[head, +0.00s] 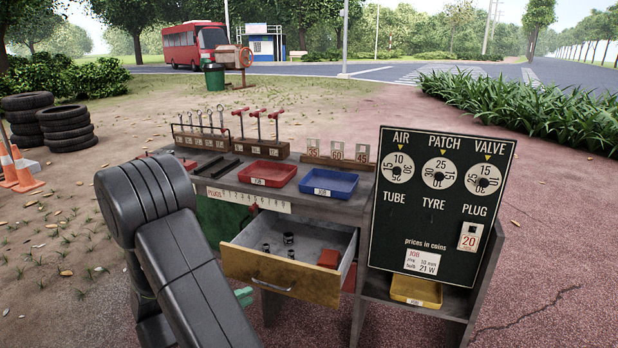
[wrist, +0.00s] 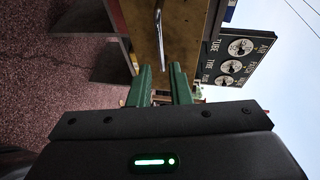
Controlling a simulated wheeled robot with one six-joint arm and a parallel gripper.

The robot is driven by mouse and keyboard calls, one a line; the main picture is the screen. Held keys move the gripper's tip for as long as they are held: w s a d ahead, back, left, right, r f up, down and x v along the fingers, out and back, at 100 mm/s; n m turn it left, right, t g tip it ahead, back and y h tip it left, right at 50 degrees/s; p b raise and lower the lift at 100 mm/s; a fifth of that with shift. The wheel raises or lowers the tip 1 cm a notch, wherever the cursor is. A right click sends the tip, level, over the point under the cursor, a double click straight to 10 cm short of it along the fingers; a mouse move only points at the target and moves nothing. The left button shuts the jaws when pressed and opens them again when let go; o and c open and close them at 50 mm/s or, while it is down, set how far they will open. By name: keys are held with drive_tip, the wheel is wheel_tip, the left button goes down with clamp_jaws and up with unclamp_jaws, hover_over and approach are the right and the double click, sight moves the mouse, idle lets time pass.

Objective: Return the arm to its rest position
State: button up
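My arm crosses the lower left of the head view, in front of the cart, and hides most of my gripper there. A small green fingertip shows below the drawer front. In the wrist view my gripper (wrist: 161,78) has its two green fingers apart with nothing between them. The metal drawer handle (wrist: 158,38) lies beyond the fingertips in that view, and I see no contact. The drawer (head: 281,275) is pulled out; it holds several small dark round parts (head: 288,239) and a red block (head: 330,258).
The cart carries a red tray (head: 267,173), a blue tray (head: 328,184) and a tool rack (head: 203,139). A price board (head: 437,205) stands at its right, above a yellow tray (head: 416,292). Stacked tyres (head: 66,128) and cones (head: 22,170) are at the left. Ground right of the cart is clear.

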sight(268, 285)
drive_tip(key=b+x, duration=0.2)
drive_tip(key=x, duration=0.6)
drive_tip(key=shift+w+d+f, duration=0.1)
drive_tip(key=shift+w+d, duration=0.1)
drive_tip(key=shift+w, duration=0.05)
drive_tip(key=shift+w+d, duration=0.2)
drive_tip(key=shift+w, duration=0.15)
